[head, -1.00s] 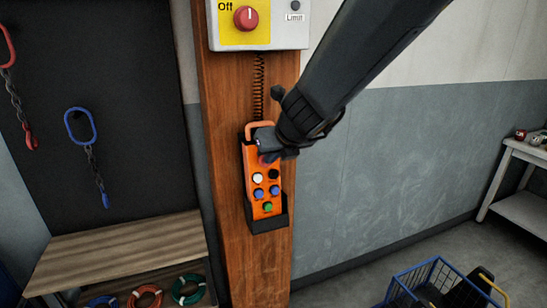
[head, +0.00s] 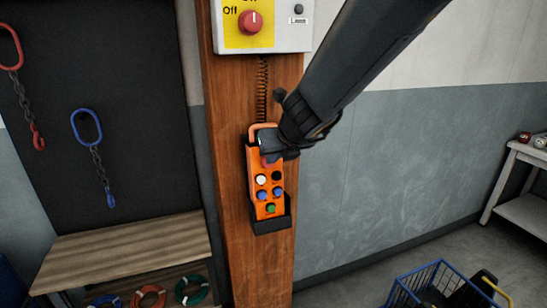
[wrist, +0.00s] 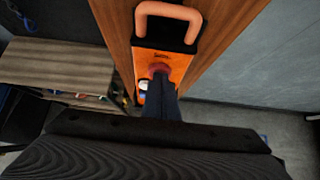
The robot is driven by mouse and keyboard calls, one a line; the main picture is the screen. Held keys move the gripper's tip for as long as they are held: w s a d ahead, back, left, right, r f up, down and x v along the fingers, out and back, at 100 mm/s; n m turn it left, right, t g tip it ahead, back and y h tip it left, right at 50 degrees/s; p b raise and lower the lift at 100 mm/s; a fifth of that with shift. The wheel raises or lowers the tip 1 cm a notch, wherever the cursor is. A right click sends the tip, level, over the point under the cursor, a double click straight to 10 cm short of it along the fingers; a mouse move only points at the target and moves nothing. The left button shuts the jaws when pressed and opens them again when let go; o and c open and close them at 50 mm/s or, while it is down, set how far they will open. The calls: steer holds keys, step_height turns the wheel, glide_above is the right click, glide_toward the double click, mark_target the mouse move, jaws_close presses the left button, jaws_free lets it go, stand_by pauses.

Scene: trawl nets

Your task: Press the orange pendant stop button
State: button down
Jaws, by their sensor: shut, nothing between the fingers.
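The orange pendant (head: 266,184) sits upright in a black holder (head: 272,225) on the wooden post. Its face carries white, black, blue and green buttons. A red stop button (wrist: 159,69) shows near the top of the pendant in the wrist view; in the head view my gripper mostly covers it. My gripper (wrist: 161,80) is shut and empty, with its fingertips at the red button. They appear to touch it, but I cannot tell whether it is pressed in. The pendant's orange handle (wrist: 168,18) arches above the button.
A switch box (head: 262,25) with a red rotary knob (head: 250,21) is fixed higher on the wooden post (head: 228,150). A wooden bench (head: 120,245) stands left, below hanging chain slings. A blue basket (head: 425,285) stands on the floor at right. The wall right of the post is clear.

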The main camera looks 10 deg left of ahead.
steer(key=s+d+f+p+v, duration=0.1)
steer(key=p+v, duration=0.4)
steer(key=v, duration=0.8)
steer(key=shift+s+f, duration=0.25)
steer(key=shift+f, duration=0.1)
stand_by(1.9)
